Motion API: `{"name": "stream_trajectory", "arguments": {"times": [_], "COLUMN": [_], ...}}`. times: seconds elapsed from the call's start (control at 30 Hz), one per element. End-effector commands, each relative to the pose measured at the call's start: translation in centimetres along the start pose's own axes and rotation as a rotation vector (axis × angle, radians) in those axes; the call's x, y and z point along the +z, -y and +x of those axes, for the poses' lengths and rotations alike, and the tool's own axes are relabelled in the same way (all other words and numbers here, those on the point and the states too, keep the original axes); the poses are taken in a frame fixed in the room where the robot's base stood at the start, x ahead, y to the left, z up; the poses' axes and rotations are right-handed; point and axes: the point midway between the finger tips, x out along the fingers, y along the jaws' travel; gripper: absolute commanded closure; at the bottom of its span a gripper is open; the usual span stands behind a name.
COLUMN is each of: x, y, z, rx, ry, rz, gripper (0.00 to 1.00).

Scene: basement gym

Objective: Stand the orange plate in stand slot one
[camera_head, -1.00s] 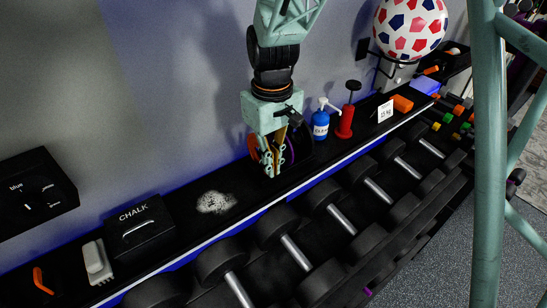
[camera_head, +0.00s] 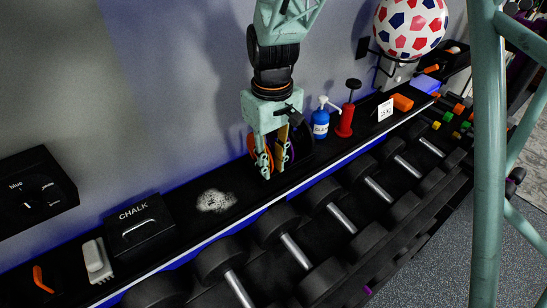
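My gripper (camera_head: 274,171) points down over the shelf, in the middle of the view. Its two fingers are apart, and I see nothing clearly held between them. The orange plate (camera_head: 251,147) shows as an orange rim at the left finger, mostly hidden behind it. It looks upright on edge. A dark round shape (camera_head: 303,143) is partly visible just right of the right finger. The stand and its slots are hidden by my gripper, so I cannot tell which slot the plate is in.
On the shelf are a chalk box (camera_head: 138,226), white spilled powder (camera_head: 216,201), a blue bottle (camera_head: 320,123), a red pump (camera_head: 346,119) and a weight sign (camera_head: 385,110). Dumbbells (camera_head: 292,250) line the rack in front. The wall is close behind.

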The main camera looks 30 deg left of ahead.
Motion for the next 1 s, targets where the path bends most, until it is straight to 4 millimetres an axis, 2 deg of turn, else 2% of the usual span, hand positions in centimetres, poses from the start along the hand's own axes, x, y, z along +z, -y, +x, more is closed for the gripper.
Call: {"name": "stream_trajectory", "arguments": {"times": [0.17,0.37,0.8,1.0], "x": [-0.1,-0.1,-0.2,-0.1], "y": [0.0,0.0,0.1,0.1], "z": [-0.8,-2.8,-9.3,-11.3], "rx": [0.001,0.002,0.003,0.002], "ry": [-0.003,-0.005,-0.009,-0.007], "rz": [-0.001,-0.001,-0.003,-0.003], "gripper": [0.8,0.8,0.8,0.8]}}
